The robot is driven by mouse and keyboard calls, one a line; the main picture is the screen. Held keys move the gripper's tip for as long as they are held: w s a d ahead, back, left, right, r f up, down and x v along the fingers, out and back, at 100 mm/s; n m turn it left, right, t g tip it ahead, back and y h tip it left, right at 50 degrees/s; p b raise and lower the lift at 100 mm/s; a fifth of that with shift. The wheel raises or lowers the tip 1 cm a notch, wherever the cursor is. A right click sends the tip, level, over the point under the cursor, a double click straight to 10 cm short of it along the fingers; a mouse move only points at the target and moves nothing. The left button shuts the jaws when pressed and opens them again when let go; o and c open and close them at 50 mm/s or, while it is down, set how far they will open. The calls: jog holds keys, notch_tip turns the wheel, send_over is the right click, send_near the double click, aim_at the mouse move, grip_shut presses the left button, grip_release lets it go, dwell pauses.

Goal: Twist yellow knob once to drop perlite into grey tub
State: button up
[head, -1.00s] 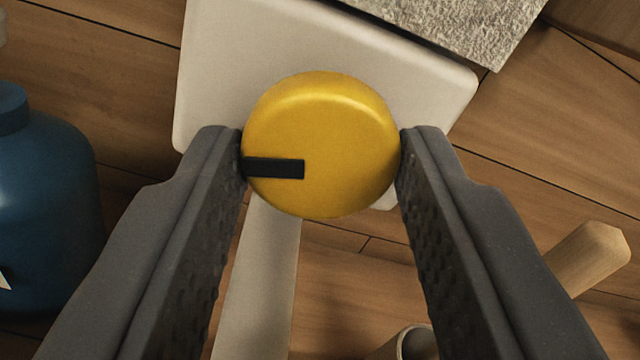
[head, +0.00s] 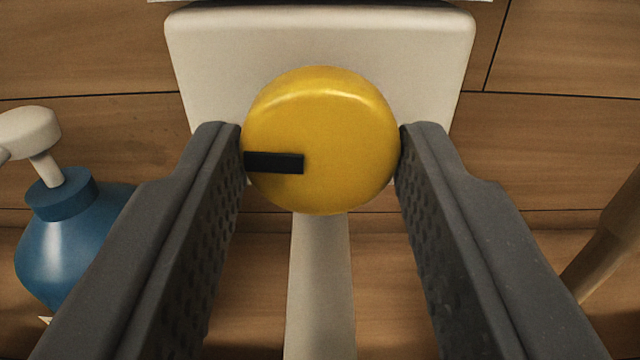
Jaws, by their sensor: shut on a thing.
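The yellow knob (head: 330,120) is a round disc with a black pointer mark on its face, pointing left in the picture. It sits in front of a white dispenser body (head: 220,60). My gripper (head: 321,140) is shut on the knob, with one dark grey finger against its left side and one against its right. A pale chute or post (head: 320,285) runs downward below the knob. The grey tub and any perlite cannot be made out in this view.
A blue pump bottle (head: 75,235) with a white pump head stands at the left, partly behind my left finger. A wooden handle-like piece (head: 605,240) shows at the right edge. Wooden boards form the background.

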jog(key=shift+f, duration=0.15)
jog(key=o, duration=1)
jog(key=s, duration=1.3)
jog(key=shift+s, duration=0.35)
